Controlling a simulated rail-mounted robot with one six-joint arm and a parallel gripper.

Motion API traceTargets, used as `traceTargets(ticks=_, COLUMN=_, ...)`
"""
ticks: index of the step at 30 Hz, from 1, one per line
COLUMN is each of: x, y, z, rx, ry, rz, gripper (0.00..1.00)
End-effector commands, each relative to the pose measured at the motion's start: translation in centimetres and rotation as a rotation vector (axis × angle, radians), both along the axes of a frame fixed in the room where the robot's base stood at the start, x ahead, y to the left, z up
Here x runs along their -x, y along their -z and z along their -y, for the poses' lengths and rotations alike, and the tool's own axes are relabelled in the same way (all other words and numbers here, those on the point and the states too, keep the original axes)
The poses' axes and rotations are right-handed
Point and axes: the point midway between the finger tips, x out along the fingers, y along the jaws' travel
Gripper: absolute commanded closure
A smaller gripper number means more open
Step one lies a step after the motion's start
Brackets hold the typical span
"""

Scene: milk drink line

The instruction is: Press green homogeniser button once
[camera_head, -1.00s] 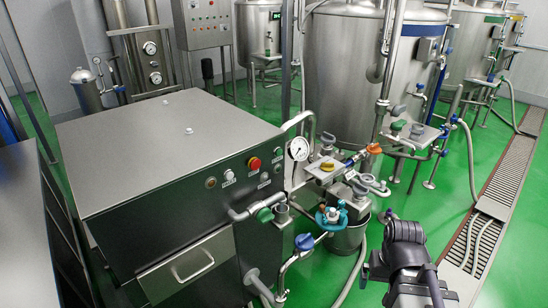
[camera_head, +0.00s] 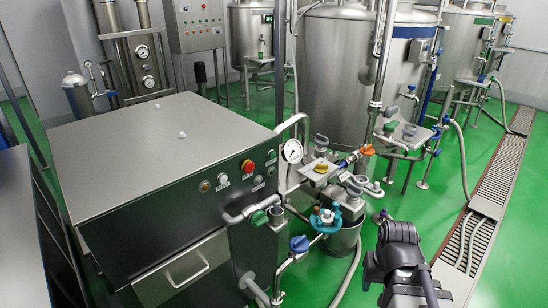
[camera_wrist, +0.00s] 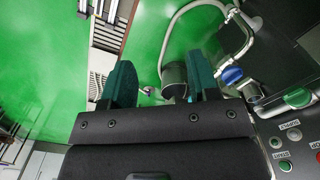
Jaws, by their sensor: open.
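The homogeniser is the big steel box (camera_head: 150,150) at left in the head view, with a red knob (camera_head: 247,166) and small buttons on its sloped front panel. My dark arm stands right of the homogeniser in the head view.
Pipes, valves and a pressure gauge (camera_head: 292,151) crowd the homogeniser's right end. A blue valve handle (camera_wrist: 231,75) and a small steel pot (camera_wrist: 174,77) lie beyond my fingers. Steel tanks (camera_head: 335,70) stand behind. Green floor and a drain grate (camera_head: 497,185) lie at right.

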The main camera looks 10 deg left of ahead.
Motion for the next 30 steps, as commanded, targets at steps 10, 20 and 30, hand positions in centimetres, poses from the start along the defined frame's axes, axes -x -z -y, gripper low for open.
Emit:
traceTargets(ticks=10, x=0.00, y=0.00, z=0.00, rx=0.000, ry=0.000, rz=0.000, gripper=0.79)
traceTargets(ticks=20, x=0.00, y=0.00, z=0.00, rx=0.000, ry=0.000, rz=0.000, gripper=1.00)
traceTargets(ticks=30, x=0.00, y=0.00, z=0.00, rx=0.000, ry=0.000, rz=0.000, gripper=1.00)
